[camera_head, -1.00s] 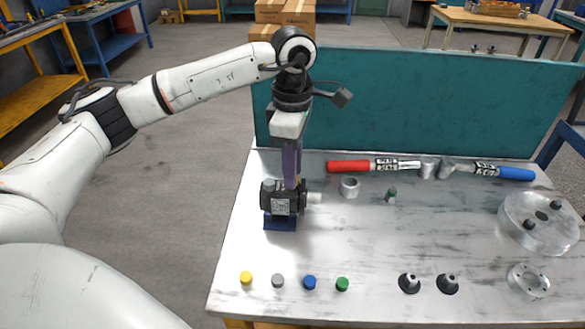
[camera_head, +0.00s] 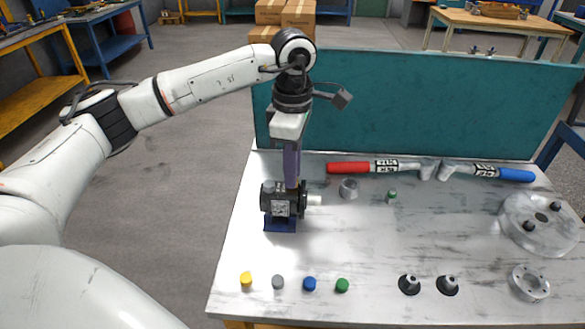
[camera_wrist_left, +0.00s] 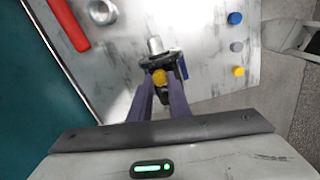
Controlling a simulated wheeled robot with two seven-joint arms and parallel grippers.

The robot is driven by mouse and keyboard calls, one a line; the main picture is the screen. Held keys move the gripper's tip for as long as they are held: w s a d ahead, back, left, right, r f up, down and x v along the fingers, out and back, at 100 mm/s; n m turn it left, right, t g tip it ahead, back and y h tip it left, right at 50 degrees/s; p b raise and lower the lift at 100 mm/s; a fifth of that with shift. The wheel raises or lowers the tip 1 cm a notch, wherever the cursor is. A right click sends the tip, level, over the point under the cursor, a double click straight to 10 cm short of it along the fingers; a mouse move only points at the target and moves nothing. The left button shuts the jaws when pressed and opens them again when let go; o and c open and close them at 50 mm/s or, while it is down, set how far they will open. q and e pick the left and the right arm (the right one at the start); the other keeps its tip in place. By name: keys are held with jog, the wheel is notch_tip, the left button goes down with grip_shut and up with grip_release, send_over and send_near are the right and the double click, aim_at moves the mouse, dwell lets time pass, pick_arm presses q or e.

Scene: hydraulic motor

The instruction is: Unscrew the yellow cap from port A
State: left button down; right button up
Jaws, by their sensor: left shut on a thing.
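The black hydraulic motor (camera_head: 280,202) stands on a blue base (camera_head: 280,224) at the left of the metal table, its pale shaft (camera_head: 315,199) pointing right. My left gripper (camera_head: 291,186) comes down from above onto the motor's top. In the left wrist view, a yellow cap (camera_wrist_left: 160,76) sits between the purple fingertips of my left gripper (camera_wrist_left: 162,82), which are shut on it. The cap is hidden behind the fingers in the head view. I cannot tell whether the cap is still threaded in the port. My right gripper is not in view.
Another yellow cap (camera_head: 246,279), a grey cap (camera_head: 278,282), a blue cap (camera_head: 310,283) and a green cap (camera_head: 342,284) line the front edge.

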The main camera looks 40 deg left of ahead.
pick_arm(q)
jog(key=n+p, duration=0.1)
jog(key=n, duration=0.3)
jog(key=shift+r, duration=0.1)
jog(key=shift+n, duration=0.9)
jog(key=n+p, duration=0.1)
jog(key=n, duration=0.1)
jog(key=shift+n, duration=1.3)
jog(key=c, duration=1.9)
grip_release()
